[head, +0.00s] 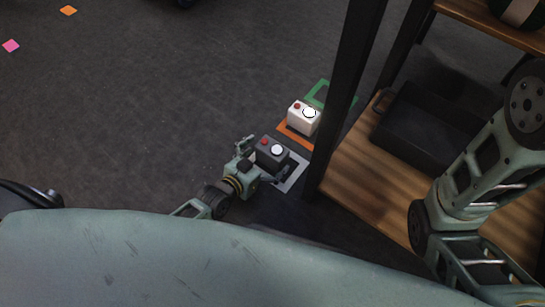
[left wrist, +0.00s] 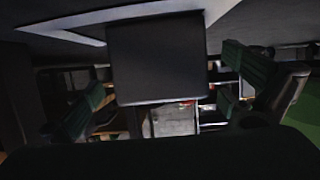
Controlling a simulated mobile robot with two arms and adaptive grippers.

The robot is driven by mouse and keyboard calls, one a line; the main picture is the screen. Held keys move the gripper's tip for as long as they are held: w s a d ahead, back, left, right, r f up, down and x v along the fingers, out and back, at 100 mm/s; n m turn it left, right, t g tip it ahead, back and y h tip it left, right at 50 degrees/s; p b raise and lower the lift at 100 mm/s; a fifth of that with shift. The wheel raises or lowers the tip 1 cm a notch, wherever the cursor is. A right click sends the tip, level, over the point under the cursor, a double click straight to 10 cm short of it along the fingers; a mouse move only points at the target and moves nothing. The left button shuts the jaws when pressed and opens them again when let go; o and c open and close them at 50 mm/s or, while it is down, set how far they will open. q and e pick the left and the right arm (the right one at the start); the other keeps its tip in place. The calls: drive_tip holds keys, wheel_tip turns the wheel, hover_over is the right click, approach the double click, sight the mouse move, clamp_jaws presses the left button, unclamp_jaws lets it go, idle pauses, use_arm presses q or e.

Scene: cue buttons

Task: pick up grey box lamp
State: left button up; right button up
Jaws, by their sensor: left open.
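The grey box lamp (head: 272,152) stands on the floor at the white square outline (head: 292,177) in the head view. It has a red button and a lit white round lamp on top. My left gripper (head: 262,162) is open, with its fingers around the near part of the box. In the left wrist view the dark box (left wrist: 157,58) fills the upper middle, between the spread fingers of my left gripper (left wrist: 165,95). Whether the fingers touch it cannot be told. The right gripper is not seen; only my right arm shows at the right.
A white box lamp (head: 303,117) stands just behind at an orange outline (head: 285,129), with a green outline (head: 318,91) beyond. A wooden shelf (head: 350,180) with a dark post (head: 341,100) stands close on the right, holding a black case (head: 428,125). The floor at left is open.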

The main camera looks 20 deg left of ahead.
use_arm(q)
drive_tip(key=shift+b+x, duration=0.6)
drive_tip(key=shift+x, duration=0.75)
drive_tip(key=shift+a, duration=0.1)
drive_tip(key=c, duration=1.7)
drive_tip(key=shift+r, duration=0.1)
